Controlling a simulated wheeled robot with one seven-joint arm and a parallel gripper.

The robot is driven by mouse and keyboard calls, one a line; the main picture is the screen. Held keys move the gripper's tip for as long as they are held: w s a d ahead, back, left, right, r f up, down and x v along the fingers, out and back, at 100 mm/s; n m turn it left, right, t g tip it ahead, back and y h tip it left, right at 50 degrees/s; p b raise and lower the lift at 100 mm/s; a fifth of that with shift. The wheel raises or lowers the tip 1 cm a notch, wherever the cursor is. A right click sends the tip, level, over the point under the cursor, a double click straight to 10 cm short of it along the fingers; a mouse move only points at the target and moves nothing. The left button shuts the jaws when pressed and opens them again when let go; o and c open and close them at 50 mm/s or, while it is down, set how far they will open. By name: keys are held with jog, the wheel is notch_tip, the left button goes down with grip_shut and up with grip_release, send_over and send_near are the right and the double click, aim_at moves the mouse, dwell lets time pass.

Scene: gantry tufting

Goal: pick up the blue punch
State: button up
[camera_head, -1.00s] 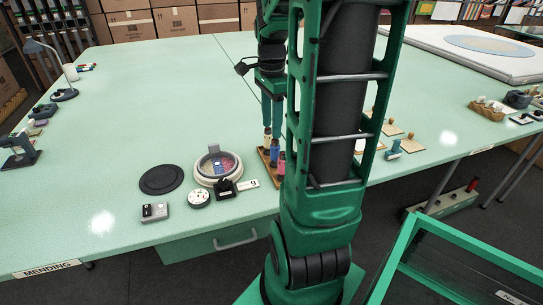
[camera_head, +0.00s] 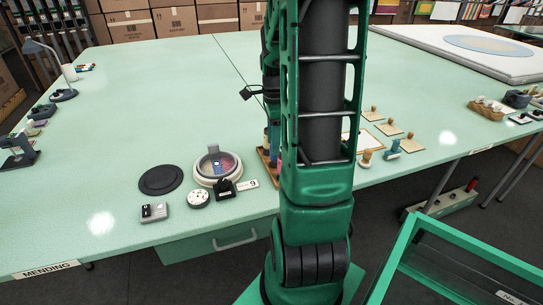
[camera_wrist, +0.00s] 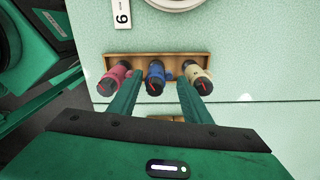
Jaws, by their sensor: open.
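The blue punch (camera_wrist: 155,78) stands in the middle of a wooden rack (camera_wrist: 143,59) in the wrist view, with a dark top bearing a red mark. The pink punch (camera_wrist: 112,79) is to its left and the cream punch (camera_wrist: 196,77) to its right. My gripper (camera_wrist: 160,76) is open, its two green fingers on either side of the blue punch. I cannot tell whether they touch it. In the head view the rack (camera_head: 262,167) shows only at its left edge. My arm hides most of the punches there.
A label marked 9 (camera_wrist: 122,12) lies beyond the rack. Stamps and wooden pieces (camera_head: 391,129) lie to the right. The table's left middle is clear.

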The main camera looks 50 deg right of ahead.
jog(key=shift+f, duration=1.2)
jog(key=c, duration=0.8)
jog(key=shift+r, duration=0.5)
jog(key=r, duration=0.3)
jog(key=shift+a+r, duration=0.25)
jog(key=shift+r, duration=0.1)
jog(key=a+r, duration=0.2)
jog(key=a, duration=0.1)
jog(key=s+a+r, duration=0.1)
jog(key=a+r, duration=0.1)
jog(key=a, duration=0.2)
jog(key=a+r, duration=0.2)
jog(key=a, duration=0.2)
jog(key=shift+s+r, duration=0.2)
